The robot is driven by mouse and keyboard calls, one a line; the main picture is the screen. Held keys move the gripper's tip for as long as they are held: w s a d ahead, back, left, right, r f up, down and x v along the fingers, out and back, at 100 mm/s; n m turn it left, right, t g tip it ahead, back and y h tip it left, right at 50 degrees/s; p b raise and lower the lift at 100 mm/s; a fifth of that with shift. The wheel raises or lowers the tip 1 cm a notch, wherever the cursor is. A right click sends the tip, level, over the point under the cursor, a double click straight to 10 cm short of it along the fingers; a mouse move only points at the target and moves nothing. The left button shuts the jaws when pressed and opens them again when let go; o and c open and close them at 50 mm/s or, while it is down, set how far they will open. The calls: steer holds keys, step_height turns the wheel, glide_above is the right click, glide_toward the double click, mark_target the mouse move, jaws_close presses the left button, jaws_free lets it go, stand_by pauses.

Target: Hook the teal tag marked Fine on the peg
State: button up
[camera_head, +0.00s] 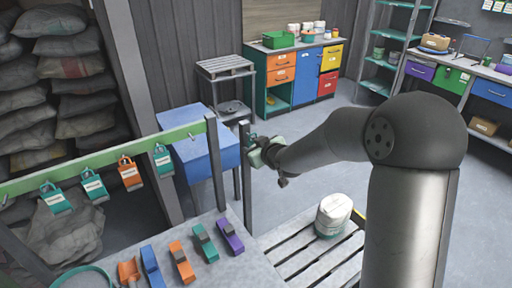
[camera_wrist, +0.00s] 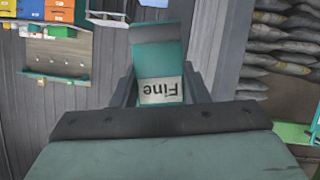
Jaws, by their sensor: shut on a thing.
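My gripper (camera_wrist: 160,92) is shut on the teal tag (camera_wrist: 160,62). The tag's white label reads "Fine", upside down in the wrist view. In the head view my gripper (camera_head: 256,150) is beside the top of a dark upright post (camera_head: 246,180), right of the green rail. The held tag is small and partly hidden there. I cannot make out the peg, or whether the tag touches the post.
A green rail (camera_head: 90,161) carries several hanging tags, teal and one orange (camera_head: 130,173). Several coloured scoops or clips, one purple (camera_head: 230,236), lie on the grey bench below. A white tub (camera_head: 333,214) stands on a pallet. A blue bin (camera_head: 200,150) stands behind the posts.

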steer(key=shift+a+f, duration=0.1)
steer(key=shift+a, duration=0.1)
steer(key=o, duration=1)
steer(key=shift+f, duration=0.1)
steer(key=shift+a, duration=0.1)
steer(key=shift+s, duration=0.1)
